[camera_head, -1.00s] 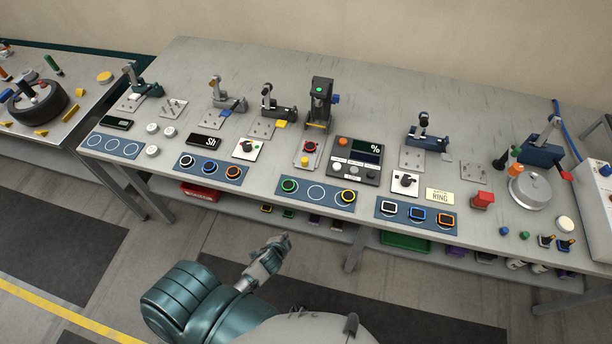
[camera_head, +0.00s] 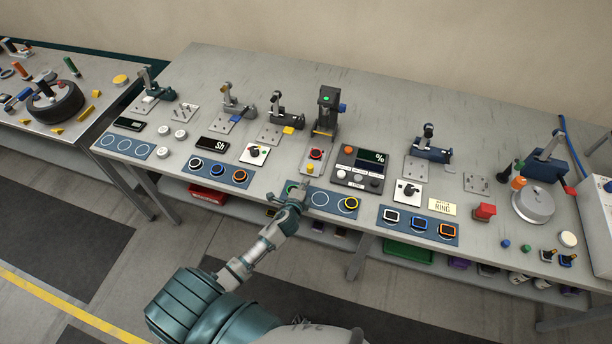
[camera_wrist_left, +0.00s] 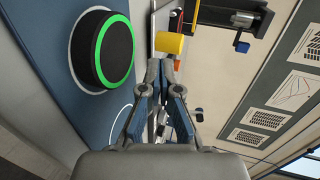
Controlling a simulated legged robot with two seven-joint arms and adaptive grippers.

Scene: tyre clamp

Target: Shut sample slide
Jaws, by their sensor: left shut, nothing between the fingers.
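A tall dark tester (camera_head: 328,108) with a green light stands at the back middle of the bench. It has a yellow-edged part (camera_head: 323,133) low at its front; I cannot tell for sure whether this is the sample slide or how far out it stands. In front of it is a plate with a red button (camera_head: 316,154) and a yellow knob (camera_head: 310,170). My left gripper (camera_head: 297,190) is shut and empty over the blue mat, beside the green-ringed puck. In the left wrist view the closed fingertips (camera_wrist_left: 160,70) point toward the yellow knob (camera_wrist_left: 169,42). The right gripper is out of view.
The green-ringed puck (camera_wrist_left: 101,50) is close beside the fingers in the wrist view. A yellow-ringed puck (camera_head: 348,204) lies on the same mat. Toggle clamps (camera_head: 428,146) line the bench.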

